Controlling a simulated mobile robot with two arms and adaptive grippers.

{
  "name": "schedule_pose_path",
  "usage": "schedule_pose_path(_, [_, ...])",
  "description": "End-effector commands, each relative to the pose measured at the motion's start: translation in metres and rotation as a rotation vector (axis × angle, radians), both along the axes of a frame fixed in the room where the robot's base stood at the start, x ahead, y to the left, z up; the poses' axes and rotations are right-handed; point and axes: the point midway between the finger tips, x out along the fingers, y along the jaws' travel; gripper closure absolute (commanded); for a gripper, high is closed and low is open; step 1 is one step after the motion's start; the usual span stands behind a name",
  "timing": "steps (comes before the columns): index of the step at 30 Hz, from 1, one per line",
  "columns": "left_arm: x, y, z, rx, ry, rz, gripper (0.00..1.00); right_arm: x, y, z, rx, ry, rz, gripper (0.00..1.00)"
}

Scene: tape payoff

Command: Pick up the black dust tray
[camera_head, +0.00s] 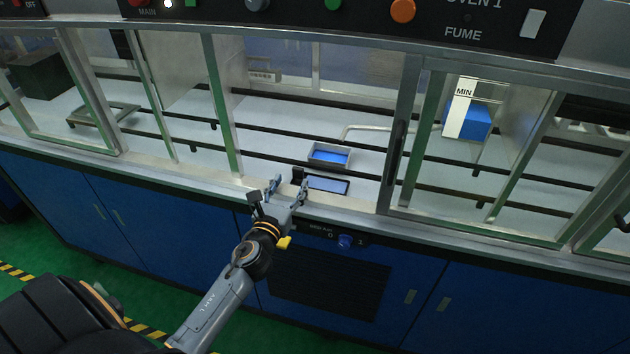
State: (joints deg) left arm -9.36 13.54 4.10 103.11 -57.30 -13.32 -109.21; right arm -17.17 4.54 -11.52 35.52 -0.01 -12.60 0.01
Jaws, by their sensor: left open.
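A small flat tray with a black rim and a pale bluish inside (328,192) lies on the bench's front ledge; it looks like the black dust tray. My left gripper (288,181) is open just left of the tray, its fingers pointing to the back of the bench. The right finger is close to the tray's left end; I cannot tell whether it touches. A small black piece by that finger may be part of the tray or the gripper. My right gripper is not in view.
A grey box with a blue inside (345,164) stands just behind the tray. Dark rails (260,155) run along the white bench. Metal window frames (222,105) stand left and right of the opening. A white and blue block (477,122) sits at the right.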

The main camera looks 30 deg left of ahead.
Motion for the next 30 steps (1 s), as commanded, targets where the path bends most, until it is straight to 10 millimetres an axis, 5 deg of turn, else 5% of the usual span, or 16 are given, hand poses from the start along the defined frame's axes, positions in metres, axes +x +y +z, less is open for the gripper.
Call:
schedule_pose_path(7, [0.035, 0.008, 0.003, -0.002, -0.001, 0.003, 0.45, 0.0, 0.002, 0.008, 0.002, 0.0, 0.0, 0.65])
schedule_pose_path(17, [0.042, 0.01, 0.001, -0.001, 0.0, 0.001, 0.45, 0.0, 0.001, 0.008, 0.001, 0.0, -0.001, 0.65])
schedule_pose_path(25, [0.042, 0.01, 0.001, -0.001, 0.0, 0.001, 1.0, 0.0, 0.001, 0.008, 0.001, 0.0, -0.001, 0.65])
schedule_pose_path(30, [0.042, 0.01, 0.002, -0.001, 0.0, 0.001, 1.0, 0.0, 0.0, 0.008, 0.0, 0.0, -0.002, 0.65])
